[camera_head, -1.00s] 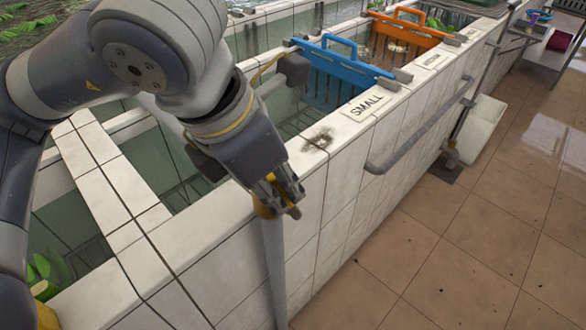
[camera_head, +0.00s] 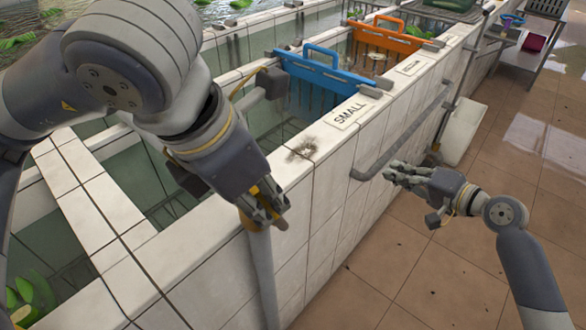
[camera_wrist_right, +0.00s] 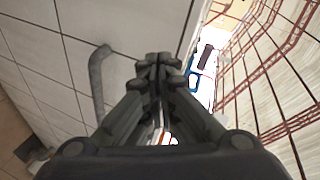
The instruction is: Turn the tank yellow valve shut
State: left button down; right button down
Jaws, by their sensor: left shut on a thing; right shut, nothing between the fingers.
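My left gripper (camera_head: 270,212) is at the top of the grey upright pipe (camera_head: 263,275) on the outside of the tiled tank wall. It is shut on the yellow valve (camera_head: 247,220), of which only a small patch shows; the fingers hide the rest, so I cannot tell how far its handle is turned. My right gripper (camera_head: 392,174) is shut and empty, out over the floor side of the wall, near the grey rail. Its closed fingers also show in the right wrist view (camera_wrist_right: 158,75).
The tiled tank wall (camera_head: 328,190) runs away to the back right, with a grey rail (camera_head: 400,140) along its side. A blue divider (camera_head: 325,72) and an orange divider (camera_head: 385,42) stand in the tanks. The brown tiled floor (camera_head: 440,275) on the right is mostly clear.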

pick_arm(q)
jog(key=shift+w+r, duration=0.1)
jog(key=shift+r, duration=0.1)
pick_arm(e)
jog(key=s+a+r+n+g+y, duration=0.1)
jog(key=s+a+r+y, duration=0.15)
jog(key=r, duration=0.45)
jog(key=s+a+r+n+g+y, duration=0.1)
jog(key=s+a+r+n, duration=0.2)
jog(key=r, duration=0.4)
jog(key=s+a+r+n+g+y, duration=0.1)
jog(key=s+a+r+n+g, duration=0.2)
jog(key=s, duration=0.4)
jog(key=s+a+r+g+y, duration=0.25)
jog(key=s+r, duration=0.25)
jog(key=s, duration=0.3)
jog(key=s+a+f+h, duration=0.1)
jog(key=a+f, duration=0.1)
jog(key=a, duration=0.9)
jog(key=shift+f, duration=0.3)
jog(key=shift+s+a, duration=0.1)
